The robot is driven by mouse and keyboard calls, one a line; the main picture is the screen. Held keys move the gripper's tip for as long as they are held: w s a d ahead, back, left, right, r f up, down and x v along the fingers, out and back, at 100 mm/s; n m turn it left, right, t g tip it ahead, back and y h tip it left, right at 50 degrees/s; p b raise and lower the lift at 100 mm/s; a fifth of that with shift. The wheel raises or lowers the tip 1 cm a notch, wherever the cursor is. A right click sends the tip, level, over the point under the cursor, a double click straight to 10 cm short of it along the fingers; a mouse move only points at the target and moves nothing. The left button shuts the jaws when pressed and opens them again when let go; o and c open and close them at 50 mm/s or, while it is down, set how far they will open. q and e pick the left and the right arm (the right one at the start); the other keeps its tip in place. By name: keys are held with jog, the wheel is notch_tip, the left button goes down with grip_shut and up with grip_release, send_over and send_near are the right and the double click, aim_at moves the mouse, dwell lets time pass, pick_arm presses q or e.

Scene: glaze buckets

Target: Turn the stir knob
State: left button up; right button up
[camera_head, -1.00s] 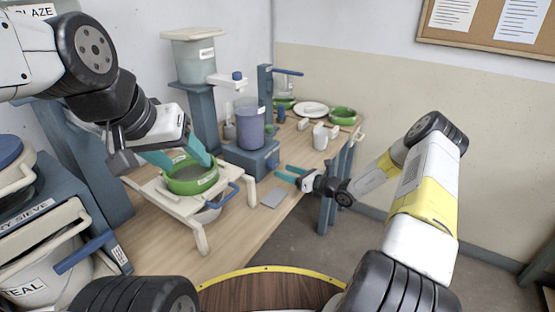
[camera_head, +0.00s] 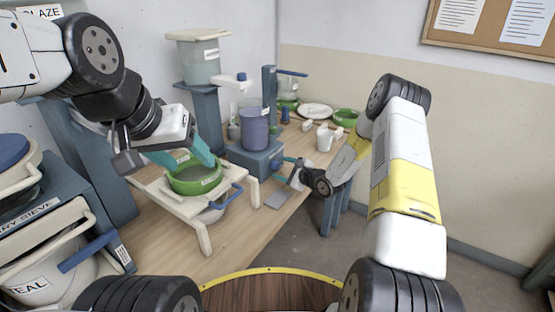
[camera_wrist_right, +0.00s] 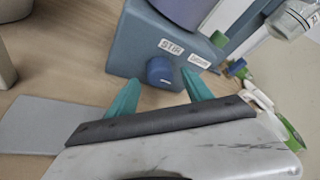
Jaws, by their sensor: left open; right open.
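The stir knob (camera_wrist_right: 159,71) is a dark blue round knob on the front of a blue-grey stirrer base (camera_wrist_right: 127,45), beside a label reading STIR. In the right wrist view my right gripper (camera_wrist_right: 157,88) is open, with its teal fingers on either side of the knob and apart from it. In the head view the right gripper (camera_head: 287,170) is at the front of the stirrer base (camera_head: 250,157), and the knob is hidden there. A blue-purple bucket (camera_head: 254,128) stands on the base. My left gripper (camera_head: 188,160) is open at a green sieve (camera_head: 195,178) on a white stand.
The white stand (camera_head: 203,232) is left of the stirrer on the wooden table (camera_head: 170,258). A grey plate (camera_wrist_right: 40,123) lies on the table near the right gripper. A white mug (camera_head: 325,138) and green bowls stand further back.

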jog(key=shift+x, duration=1)
grip_shut()
jog(key=shift+m+g, duration=0.3)
jog(key=m, duration=0.1)
jog(key=m+g, duration=0.1)
jog(key=shift+w+d+r+m+g+y, duration=0.1)
jog(key=shift+d+m+g+y, duration=0.05)
jog(key=shift+m+g+y, duration=0.2)
jog(key=m+g+y, duration=0.1)
jog(key=m+g, duration=0.1)
jog(key=m, duration=0.1)
jog(key=shift+w, duration=0.1)
jog(key=m+g+y, duration=0.2)
jog(key=m, duration=0.1)
jog(key=shift+w+d, duration=0.1)
jog(key=shift+d+m+g+y, duration=0.1)
jog(key=shift+m+g+y, duration=0.6)
jog(key=shift+m, duration=0.95)
jog(key=shift+y, duration=0.25)
